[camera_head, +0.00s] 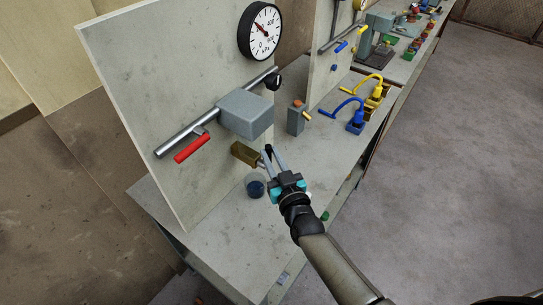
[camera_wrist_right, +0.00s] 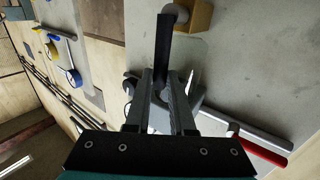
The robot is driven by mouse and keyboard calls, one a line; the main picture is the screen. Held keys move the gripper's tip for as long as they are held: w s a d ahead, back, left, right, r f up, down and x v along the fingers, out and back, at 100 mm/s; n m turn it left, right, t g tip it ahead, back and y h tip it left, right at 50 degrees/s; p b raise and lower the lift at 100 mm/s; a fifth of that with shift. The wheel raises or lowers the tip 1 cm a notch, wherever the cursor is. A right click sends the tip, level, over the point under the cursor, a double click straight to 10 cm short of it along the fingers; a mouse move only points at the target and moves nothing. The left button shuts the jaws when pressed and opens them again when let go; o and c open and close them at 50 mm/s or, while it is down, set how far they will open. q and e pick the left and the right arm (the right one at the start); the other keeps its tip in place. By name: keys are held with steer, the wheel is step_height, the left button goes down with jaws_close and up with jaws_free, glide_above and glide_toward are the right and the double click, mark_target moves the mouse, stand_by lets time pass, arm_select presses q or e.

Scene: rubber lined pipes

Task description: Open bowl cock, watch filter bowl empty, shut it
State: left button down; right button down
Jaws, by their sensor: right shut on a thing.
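A brass cock body (camera_head: 245,154) sits below a grey box-shaped filter head (camera_head: 245,114) on the upright panel. The brass block also shows at the top of the right wrist view (camera_wrist_right: 198,14). My right gripper (camera_head: 270,158) is beside the brass body, its fingers shut on a black cock handle (camera_wrist_right: 163,42). The handle sticks out beyond the fingertips in the wrist view. My left gripper is not in view.
A pipe with a red lever (camera_head: 192,148) runs left of the filter head. A pressure gauge (camera_head: 264,31) is above. A small grey block with an orange part (camera_head: 296,118) and blue (camera_head: 355,124) and yellow (camera_head: 375,95) fittings stand to the right.

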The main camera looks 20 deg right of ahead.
steer(key=s+a+f+n+y+b, duration=0.1)
steer(key=a+f+n+y+b, duration=0.1)
steer(key=f+n+y+b, duration=0.2)
steer(key=s+a+f+n+t+y+b, duration=0.1)
steer(key=f+n+y+b, duration=0.3)
steer(key=n+y+b, duration=0.6)
steer(key=shift+s+a+f+n+t+b, duration=0.25)
steer(key=shift+s+a+n+b, duration=0.5)
steer(key=shift+n+b, duration=4.65)
steer(key=c, duration=0.8)
jaws_free()
steer(key=shift+r, duration=0.1)
steer(key=shift+o, duration=0.2)
